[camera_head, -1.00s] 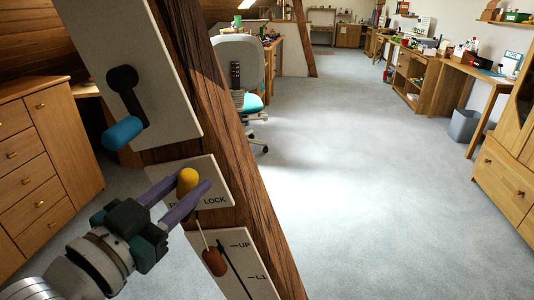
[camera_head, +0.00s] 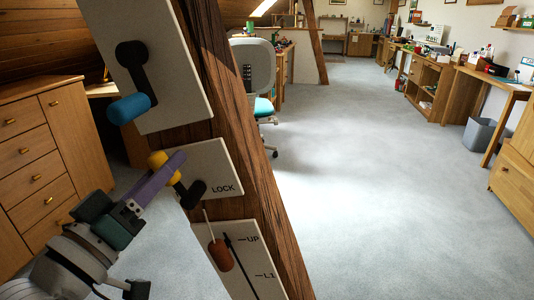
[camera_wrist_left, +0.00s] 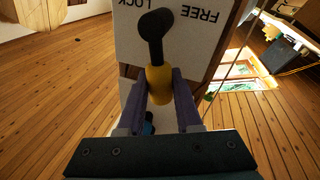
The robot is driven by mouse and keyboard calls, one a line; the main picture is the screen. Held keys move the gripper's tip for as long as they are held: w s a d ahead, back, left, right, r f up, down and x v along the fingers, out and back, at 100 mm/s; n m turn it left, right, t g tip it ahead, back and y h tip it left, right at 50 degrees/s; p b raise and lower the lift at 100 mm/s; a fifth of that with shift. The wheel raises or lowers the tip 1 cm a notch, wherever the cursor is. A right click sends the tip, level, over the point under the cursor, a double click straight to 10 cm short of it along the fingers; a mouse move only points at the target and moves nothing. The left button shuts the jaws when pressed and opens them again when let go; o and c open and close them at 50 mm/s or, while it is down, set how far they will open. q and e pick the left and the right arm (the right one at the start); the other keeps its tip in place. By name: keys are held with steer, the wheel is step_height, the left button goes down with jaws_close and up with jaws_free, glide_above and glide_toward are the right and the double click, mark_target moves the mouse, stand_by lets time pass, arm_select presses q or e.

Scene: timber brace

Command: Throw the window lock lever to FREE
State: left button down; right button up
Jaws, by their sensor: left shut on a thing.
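The window lock lever has a black arm and pivot (camera_head: 190,194) with a yellow knob (camera_head: 156,162), on a white plate (camera_head: 215,165) on the sloping timber. In the head view the knob lies up and left of the pivot, away from the word LOCK; my fingers hide FREE. My left gripper (camera_head: 170,168) is shut on the yellow knob (camera_wrist_left: 158,88). The left wrist view shows a finger on each side of it, and the plate upside down with LOCK and FREE. My right gripper is not in view.
Above on the timber is a white panel with a blue-handled crank (camera_head: 131,107). Below is a plate with a red-brown toggle on a cord (camera_head: 220,254), marked UP and L1. A drawer cabinet (camera_head: 40,165) stands left. Open carpet (camera_head: 380,200) lies right.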

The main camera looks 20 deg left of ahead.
arm_select(q)
steer(key=shift+s+a+f+n+y+b, duration=0.1)
steer(key=shift+a+f+n+y+b, duration=0.2)
steer(key=shift+n, duration=0.6)
steer(key=shift+s+a+f+n+y+b, duration=0.1)
steer(key=shift+a+f+n+y+b, duration=0.25)
steer(key=shift+n, duration=0.55)
steer(key=shift+a+f+n+y+b, duration=0.15)
steer(key=shift+n+y+b, duration=0.25)
steer(key=shift+n, duration=0.5)
steer(key=c, duration=0.6)
jaws_free()
steer(key=shift+s, duration=0.15)
steer(key=v, duration=0.9)
steer(key=shift+s+f+b, duration=0.2)
steer(key=shift+s+b, duration=0.1)
steer(key=shift+b, duration=0.1)
